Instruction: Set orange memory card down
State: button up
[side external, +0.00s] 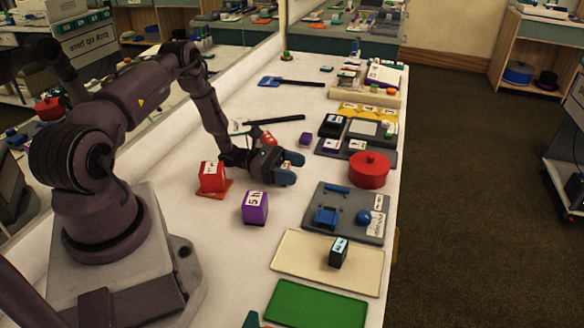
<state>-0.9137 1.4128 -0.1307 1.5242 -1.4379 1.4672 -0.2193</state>
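My gripper (290,167) is low over the middle of the white table, pointing right, with two blue fingertips. The fingertips look a little apart, but anything between them is too small to make out. I cannot clearly pick out an orange memory card. A flat orange piece (229,186) shows at the foot of a red box (210,177) with a white label, left of my gripper; I cannot tell whether it is the card.
A purple labelled box (255,208) stands just below my gripper. A red lidded pot (369,169) is to its right. A grey board (335,200) with blue pieces, a cream mat (300,263) bearing a dark block (338,254), and a green mat (314,305) lie nearer the camera.

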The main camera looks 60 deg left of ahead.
aim_at(283, 166)
jog(key=shift+a+r, duration=0.1)
jog(key=shift+r, duration=0.05)
jog(key=v, duration=0.4)
jog(key=shift+s+a, duration=0.25)
jog(key=d+r+m+g, duration=0.4)
jog(key=r, duration=0.4)
jog(key=d+r+m+g, duration=0.4)
jog(key=r, duration=0.4)
jog(key=s+d+r+m+y, duration=0.5)
jog(key=s+r+m+y, duration=0.1)
jog(key=s+r+m, duration=0.2)
jog(key=s+d+r+m+y, duration=0.6)
jog(key=s+r+m, duration=0.2)
jog(key=m, duration=0.3)
jog(key=shift+d+r+t+y, duration=0.15)
jog(key=shift+d+t+y, duration=0.1)
jog(key=shift+t+y, duration=0.15)
